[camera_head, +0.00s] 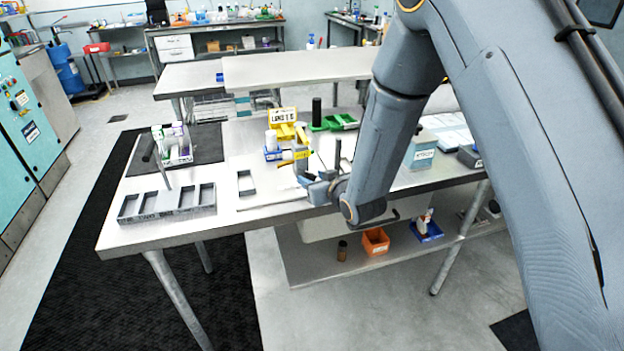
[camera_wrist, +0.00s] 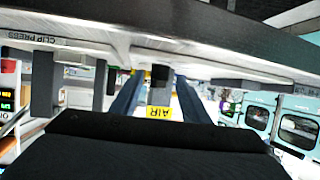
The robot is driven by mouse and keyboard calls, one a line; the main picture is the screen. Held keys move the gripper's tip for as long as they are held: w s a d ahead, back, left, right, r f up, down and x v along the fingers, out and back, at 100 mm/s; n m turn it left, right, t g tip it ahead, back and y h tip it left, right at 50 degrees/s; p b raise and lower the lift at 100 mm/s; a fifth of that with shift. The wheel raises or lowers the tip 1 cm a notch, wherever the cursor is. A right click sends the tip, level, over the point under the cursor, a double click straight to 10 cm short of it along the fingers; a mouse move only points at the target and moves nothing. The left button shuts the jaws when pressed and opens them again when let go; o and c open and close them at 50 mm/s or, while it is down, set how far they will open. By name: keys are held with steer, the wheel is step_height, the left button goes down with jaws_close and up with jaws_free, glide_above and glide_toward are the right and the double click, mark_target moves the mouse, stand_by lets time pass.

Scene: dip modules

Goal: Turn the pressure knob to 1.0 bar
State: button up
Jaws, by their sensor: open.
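In the wrist view, my gripper (camera_wrist: 158,92) has its two blue fingers apart. A small dark grey block-like part (camera_wrist: 160,80) shows between them, above a yellow label reading AIR (camera_wrist: 159,112), which appears upside down. I cannot tell whether this part is the pressure knob, or whether the fingers touch it. No scale or pressure reading is legible. In the head view, my gripper (camera_head: 308,182) is low over the front edge of the metal bench (camera_head: 250,222), and my arm hides part of the bench. The knob cannot be made out there.
On the bench, a grey slotted tray (camera_head: 165,204) stands at front left, a bottle rack (camera_head: 178,155) behind it. Yellow parts (camera_head: 282,115) and a green tray (camera_head: 340,122) lie behind my gripper. The wrist view has a dark edge (camera_wrist: 200,35) overhead and a lit display (camera_wrist: 7,99) at left.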

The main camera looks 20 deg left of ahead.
steer(key=b+v, duration=0.2)
steer(key=v, duration=0.5)
steer(key=shift+s, duration=0.15)
steer(key=shift+d+r, duration=0.1)
steer(key=shift+r, duration=0.05)
